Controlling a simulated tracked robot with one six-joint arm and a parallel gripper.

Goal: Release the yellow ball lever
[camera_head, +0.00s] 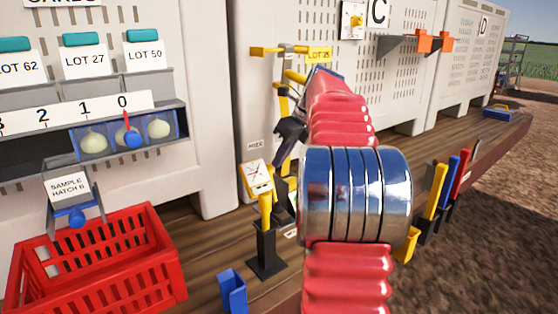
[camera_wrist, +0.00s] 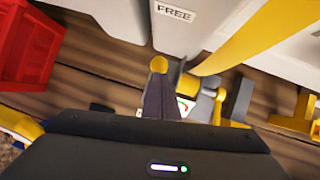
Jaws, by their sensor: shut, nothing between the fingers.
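My gripper (camera_head: 283,148) reaches down in front of the crate wall, beside a dial gauge (camera_head: 257,174). In the wrist view my gripper (camera_wrist: 159,80) shows as a dark tapered pair of fingers pressed together, empty. A small yellow ball (camera_wrist: 159,64) appears right at the fingertips in that view; I cannot tell whether they touch it. The lever's stem is hidden behind the fingers. In the head view I cannot clearly pick out the ball behind my gripper.
A FREE label (camera_wrist: 174,13) is on the pale wall, also in the head view (camera_head: 255,145). A red crate (camera_head: 110,265) stands at left, a blue holder (camera_head: 232,290) in front. Coloured levers (camera_head: 450,185) stand at right. Yellow bars (camera_head: 272,51) stick out above.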

